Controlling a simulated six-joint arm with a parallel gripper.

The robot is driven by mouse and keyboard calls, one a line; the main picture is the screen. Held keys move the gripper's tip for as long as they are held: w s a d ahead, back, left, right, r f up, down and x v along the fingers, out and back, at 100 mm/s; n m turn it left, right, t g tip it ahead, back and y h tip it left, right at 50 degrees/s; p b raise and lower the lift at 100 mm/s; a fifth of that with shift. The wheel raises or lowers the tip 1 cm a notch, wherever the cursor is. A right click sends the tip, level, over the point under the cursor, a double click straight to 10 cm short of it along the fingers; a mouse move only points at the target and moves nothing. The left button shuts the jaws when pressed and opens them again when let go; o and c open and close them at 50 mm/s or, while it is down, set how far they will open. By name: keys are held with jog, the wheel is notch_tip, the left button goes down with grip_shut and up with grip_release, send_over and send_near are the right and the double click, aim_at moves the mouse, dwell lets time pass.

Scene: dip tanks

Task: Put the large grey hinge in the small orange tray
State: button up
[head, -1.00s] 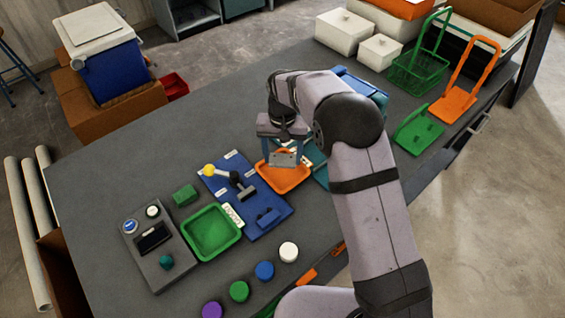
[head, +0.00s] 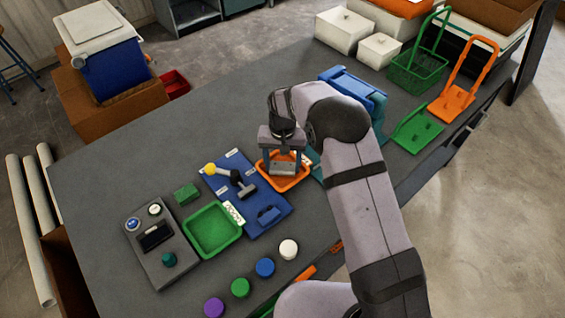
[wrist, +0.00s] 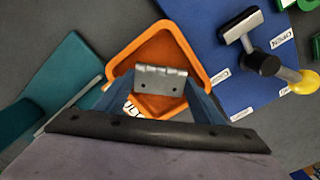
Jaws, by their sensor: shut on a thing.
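The large grey hinge (wrist: 160,81) is a metal plate with two dark holes, held between my gripper's fingers. My gripper (head: 283,162) is shut on it, pointing down over the small orange tray (head: 265,180). In the wrist view the tray (wrist: 119,63) lies behind the hinge, with its rim around most of it. In the head view the hinge (head: 283,168) shows low between the fingers, over the tray. I cannot tell whether it touches the tray floor.
A blue board (head: 259,221) with a yellow-knobbed lever is beside the orange tray. A green tray (head: 241,237) and a grey control box (head: 160,262) are further left. Teal objects (wrist: 68,72) lie on the tray's other side.

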aim_at(285, 168)
jog(key=o, duration=1.3)
jog(key=shift+c, duration=0.2)
notch_tip(285, 168, up, 12)
jog(key=b, duration=0.4)
jog(key=s+d, duration=1.1)
jog(key=d, duration=0.3)
jog(key=s+d+f, duration=0.2)
jog(key=s+d, duration=0.1)
jog(key=s, duration=0.4)
jog(key=s+d+f, duration=0.2)
jog(key=s+d, duration=0.1)
jog(key=s, duration=0.4)
jog(key=shift+s+f, duration=0.2)
jog(key=shift+f, duration=0.1)
